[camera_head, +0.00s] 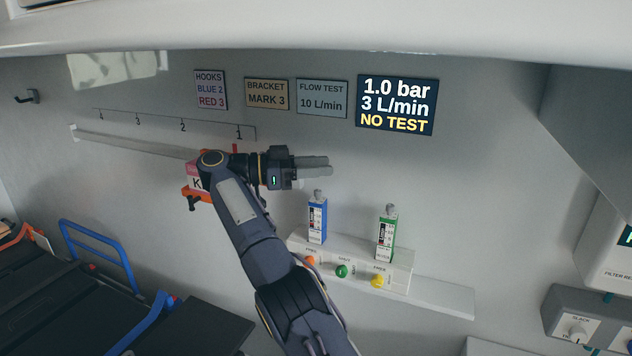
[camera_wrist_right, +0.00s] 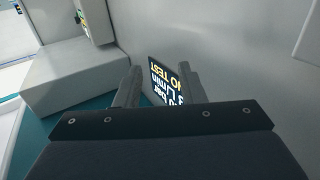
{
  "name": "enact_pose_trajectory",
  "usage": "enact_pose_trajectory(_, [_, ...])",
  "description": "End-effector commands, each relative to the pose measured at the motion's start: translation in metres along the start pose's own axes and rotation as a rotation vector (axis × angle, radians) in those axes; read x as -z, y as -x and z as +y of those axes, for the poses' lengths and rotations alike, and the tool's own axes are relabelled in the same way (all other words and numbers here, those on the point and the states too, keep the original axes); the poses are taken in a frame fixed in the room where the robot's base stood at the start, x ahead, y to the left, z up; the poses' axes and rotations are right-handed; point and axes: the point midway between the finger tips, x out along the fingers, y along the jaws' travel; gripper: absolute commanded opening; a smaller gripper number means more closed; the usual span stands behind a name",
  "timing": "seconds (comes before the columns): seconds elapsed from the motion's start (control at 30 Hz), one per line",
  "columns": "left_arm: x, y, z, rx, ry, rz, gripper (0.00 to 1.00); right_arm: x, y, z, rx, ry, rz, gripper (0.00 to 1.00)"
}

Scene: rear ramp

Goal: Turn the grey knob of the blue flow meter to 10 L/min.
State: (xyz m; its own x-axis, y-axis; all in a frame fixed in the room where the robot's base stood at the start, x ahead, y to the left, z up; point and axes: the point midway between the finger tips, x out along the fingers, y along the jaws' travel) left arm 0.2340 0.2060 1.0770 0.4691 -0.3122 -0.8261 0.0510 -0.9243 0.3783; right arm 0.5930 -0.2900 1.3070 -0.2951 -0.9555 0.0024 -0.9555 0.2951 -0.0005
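The blue flow meter (camera_head: 317,222) stands upright on a white wall block, its grey knob (camera_head: 318,195) on top. A dark display (camera_head: 396,105) on the wall reads 1.0 bar, 3 L/min, NO TEST. A sign (camera_head: 322,98) reads FLOW TEST 10 L/min. My right gripper (camera_head: 328,166) is above the blue flow meter, its fingers pointing right, apart from the knob. In the right wrist view the two fingers (camera_wrist_right: 160,86) stand apart with nothing held, and the display (camera_wrist_right: 168,82) shows beyond them. My left gripper is not in view.
A green flow meter (camera_head: 386,236) stands to the right on the same block (camera_head: 296,241), above orange, green and yellow buttons. An orange bracket (camera_head: 190,196) with a box marked K is behind my right arm.

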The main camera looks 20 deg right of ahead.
Motion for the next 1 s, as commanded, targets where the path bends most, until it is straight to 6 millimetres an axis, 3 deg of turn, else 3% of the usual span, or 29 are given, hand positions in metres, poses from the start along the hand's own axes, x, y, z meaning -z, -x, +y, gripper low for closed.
enact_pose_trajectory(0.2, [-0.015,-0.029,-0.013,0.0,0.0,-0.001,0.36,0.013,0.005,0.034,0.0,-0.001,-0.004,0.36])
enact_pose_trajectory(0.5, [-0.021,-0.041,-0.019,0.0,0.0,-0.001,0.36,0.039,0.012,0.082,-0.001,0.0,-0.002,0.36])
enact_pose_trajectory(0.7, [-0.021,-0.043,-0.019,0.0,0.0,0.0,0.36,0.045,0.014,0.093,-0.002,0.001,-0.003,0.36])
enact_pose_trajectory(1.0, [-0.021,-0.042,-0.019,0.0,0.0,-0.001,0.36,0.045,0.013,0.093,-0.002,0.0,-0.002,0.35])
